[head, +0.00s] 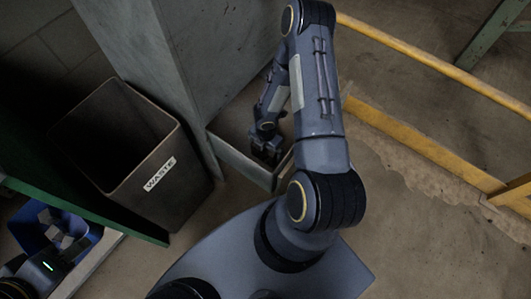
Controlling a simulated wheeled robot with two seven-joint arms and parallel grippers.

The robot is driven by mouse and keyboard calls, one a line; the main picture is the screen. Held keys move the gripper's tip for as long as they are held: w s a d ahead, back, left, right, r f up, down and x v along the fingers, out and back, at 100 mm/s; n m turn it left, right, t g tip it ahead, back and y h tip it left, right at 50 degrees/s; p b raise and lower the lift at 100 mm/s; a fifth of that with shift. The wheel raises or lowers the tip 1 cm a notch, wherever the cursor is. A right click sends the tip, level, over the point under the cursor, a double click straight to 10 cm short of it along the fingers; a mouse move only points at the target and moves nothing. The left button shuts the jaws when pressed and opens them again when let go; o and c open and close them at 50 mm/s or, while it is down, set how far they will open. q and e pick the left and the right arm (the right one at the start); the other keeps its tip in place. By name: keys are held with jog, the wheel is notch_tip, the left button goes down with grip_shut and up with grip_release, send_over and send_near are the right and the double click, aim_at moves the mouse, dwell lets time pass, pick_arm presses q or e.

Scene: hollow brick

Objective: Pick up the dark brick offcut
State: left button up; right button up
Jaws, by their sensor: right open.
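I cannot make out the dark brick offcut for certain. My right gripper (267,155) is open and points down into a low grey open-topped bin (238,163) at the foot of a grey panel. The bin's inside is dark and partly hidden by the gripper and my right arm, so I cannot tell what lies between the fingers.
A dark bin labelled WASTE (185,192) stands left of the grey panel (160,60); its visible inside looks empty. A green edge (95,212) runs in front of it. Yellow rails (420,143) bound the right side. The floor at lower right is clear.

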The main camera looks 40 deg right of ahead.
jog(key=shift+f, duration=0.9)
jog(key=shift+c, duration=0.3)
jog(key=shift+r, duration=0.1)
jog(key=c, duration=0.9)
notch_tip(320, 180, up, 10)
jog(key=p, duration=0.4)
jog(key=shift+p, duration=0.4)
jog(key=shift+c, duration=0.2)
